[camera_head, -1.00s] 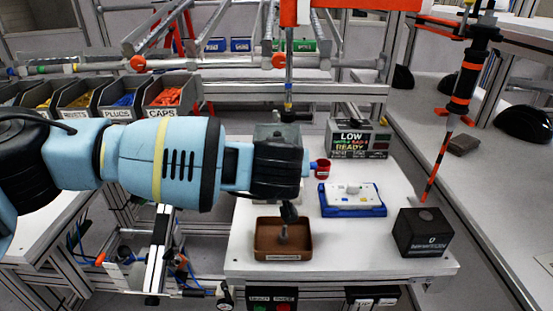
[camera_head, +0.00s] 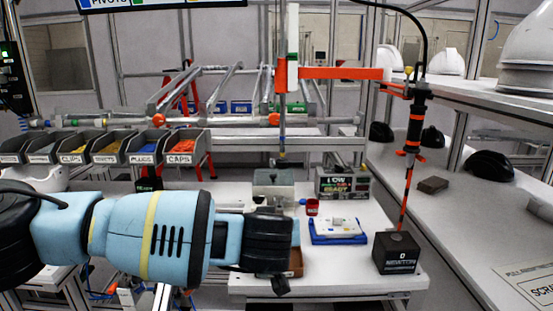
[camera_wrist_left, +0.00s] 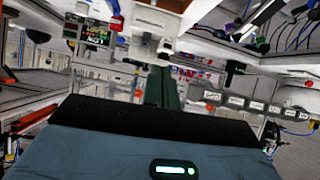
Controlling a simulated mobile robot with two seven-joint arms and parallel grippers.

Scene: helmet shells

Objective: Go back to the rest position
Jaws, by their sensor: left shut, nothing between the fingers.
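My left arm comes in from the left in the head view, low across the picture. Its black left gripper (camera_head: 280,286) points down at the front left of the white work table (camera_head: 340,272). The gripper is shut with nothing held. It covers most of a brown tray (camera_head: 297,262), so the tray's contents are hidden. In the left wrist view, the dark gripper fingers (camera_wrist_left: 162,88) show close together above the blue-grey wrist housing. My right gripper is not in view.
Part bins (camera_head: 130,147) line the back left. An orange-banded tool (camera_head: 414,130) hangs at right.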

